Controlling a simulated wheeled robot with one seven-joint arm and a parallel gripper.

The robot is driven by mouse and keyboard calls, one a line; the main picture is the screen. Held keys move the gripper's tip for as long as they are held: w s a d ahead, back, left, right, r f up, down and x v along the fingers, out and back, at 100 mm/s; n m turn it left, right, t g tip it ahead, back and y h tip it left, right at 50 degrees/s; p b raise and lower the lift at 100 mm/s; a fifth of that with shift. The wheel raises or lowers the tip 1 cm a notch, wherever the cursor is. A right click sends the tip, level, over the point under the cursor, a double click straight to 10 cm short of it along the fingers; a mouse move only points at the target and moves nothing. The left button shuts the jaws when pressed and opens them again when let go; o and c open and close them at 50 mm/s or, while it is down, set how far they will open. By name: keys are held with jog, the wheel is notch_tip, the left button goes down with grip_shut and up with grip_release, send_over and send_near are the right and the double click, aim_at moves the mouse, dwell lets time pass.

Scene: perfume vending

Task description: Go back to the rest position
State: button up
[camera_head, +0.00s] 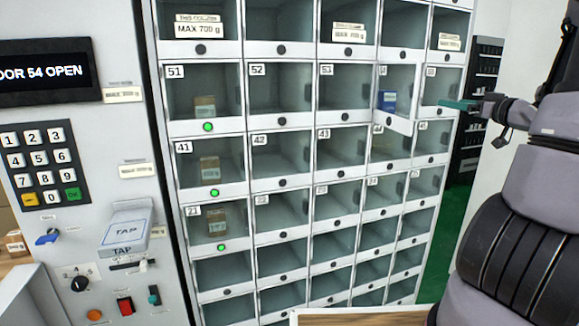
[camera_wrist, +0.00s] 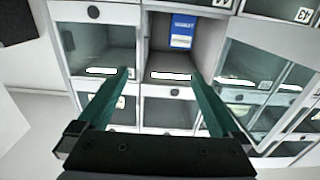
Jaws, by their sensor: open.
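My gripper (camera_head: 462,104) is at the right in the head view, in front of the locker wall and outside the cells. Its two teal fingers are spread and empty; in the wrist view my gripper (camera_wrist: 160,76) shows a wide gap between the fingertips. A blue box (camera_head: 388,101) stands inside cell 54, whose door (camera_head: 403,98) is swung open. The blue box also shows in the wrist view (camera_wrist: 182,31), beyond the fingertips and apart from them. My dark and grey arm fills the right side of the head view.
The display (camera_head: 45,72) reads "DOOR 54 OPEN". Below it are a keypad (camera_head: 40,167) and a TAP reader (camera_head: 124,232). Brown boxes stand in cells 51 (camera_head: 204,106), 41 (camera_head: 209,168) and 21 (camera_head: 217,222), each with a green light. Dark shelving (camera_head: 486,60) stands behind at right.

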jog(key=s+a+r+m+g+h, duration=0.45)
jog(key=a+r+m+h, duration=0.2)
jog(key=h, duration=0.35)
jog(key=s+a+f+m+g+y, duration=0.1)
jog(key=s+a+f+g+y, duration=0.1)
jog(key=s+a, duration=0.6)
jog(key=s+a+f+g+y, duration=0.2)
jog(key=s+a, duration=0.6)
jog(key=s, duration=0.5)
jog(key=shift+s+f+m+g+y, duration=0.2)
jog(key=shift+m+g+y, duration=0.15)
jog(key=shift+g+y, duration=0.55)
jog(key=shift+t, duration=0.25)
